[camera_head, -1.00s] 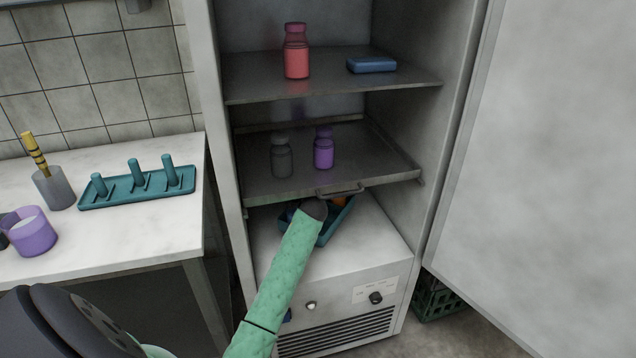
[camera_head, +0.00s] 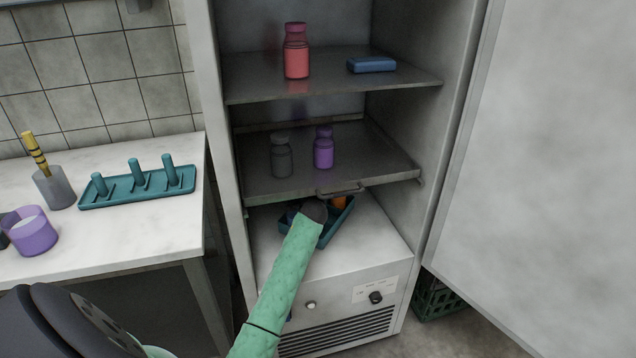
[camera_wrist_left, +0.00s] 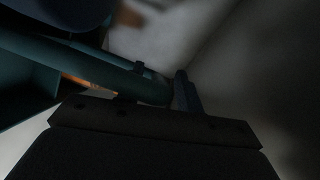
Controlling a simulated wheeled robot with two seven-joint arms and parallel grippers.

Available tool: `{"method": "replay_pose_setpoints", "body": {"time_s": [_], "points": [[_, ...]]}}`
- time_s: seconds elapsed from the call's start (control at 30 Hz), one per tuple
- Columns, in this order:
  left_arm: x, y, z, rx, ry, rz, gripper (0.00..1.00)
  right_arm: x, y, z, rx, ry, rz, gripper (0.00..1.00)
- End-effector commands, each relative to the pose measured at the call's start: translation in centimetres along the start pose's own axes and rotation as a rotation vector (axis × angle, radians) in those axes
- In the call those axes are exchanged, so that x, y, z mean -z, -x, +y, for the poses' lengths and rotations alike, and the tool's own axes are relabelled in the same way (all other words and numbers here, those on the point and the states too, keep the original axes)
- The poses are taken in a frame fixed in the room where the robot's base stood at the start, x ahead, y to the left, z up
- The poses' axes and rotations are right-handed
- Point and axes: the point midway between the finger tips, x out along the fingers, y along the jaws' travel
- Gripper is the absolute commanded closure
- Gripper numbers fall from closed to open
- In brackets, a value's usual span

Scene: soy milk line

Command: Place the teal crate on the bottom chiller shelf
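The teal crate (camera_head: 332,232) sits low in the chiller, on the bottom surface (camera_head: 372,238) under the lower rack. It lies at a slant, with an orange item (camera_head: 340,202) showing inside. My left arm reaches in from the front and its dark wrist covers the crate's left part. My left gripper's fingers are hidden in the head view. In the dark left wrist view my left gripper (camera_wrist_left: 160,92) is at the teal crate's rim (camera_wrist_left: 95,62), with one finger standing just right of the rim's end. Whether it grips the rim is unclear. My right gripper is out of view.
The lower rack (camera_head: 385,170), with a grey and a purple bottle (camera_head: 323,150), hangs close above my wrist. The upper shelf holds a red bottle (camera_head: 296,55) and a blue block (camera_head: 371,64). The open door (camera_head: 545,170) stands right. A counter (camera_head: 150,225) is left.

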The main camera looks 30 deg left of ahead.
Motion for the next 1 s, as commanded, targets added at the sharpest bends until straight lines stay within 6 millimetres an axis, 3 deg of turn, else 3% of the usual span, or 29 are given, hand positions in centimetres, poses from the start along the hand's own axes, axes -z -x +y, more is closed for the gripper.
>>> {"method": "replay_pose_setpoints", "body": {"time_s": [0.27,0.7,1.0], "points": [[0.0,0.8,-0.1,0.000,0.000,0.001,0.64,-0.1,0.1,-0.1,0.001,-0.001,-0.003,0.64],[0.0,8.5,0.0,0.000,-0.001,0.001,0.64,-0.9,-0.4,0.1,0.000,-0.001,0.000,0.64],[0.0,11.7,-0.1,0.001,0.000,0.000,0.64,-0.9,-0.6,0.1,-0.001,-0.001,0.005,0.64]]}}
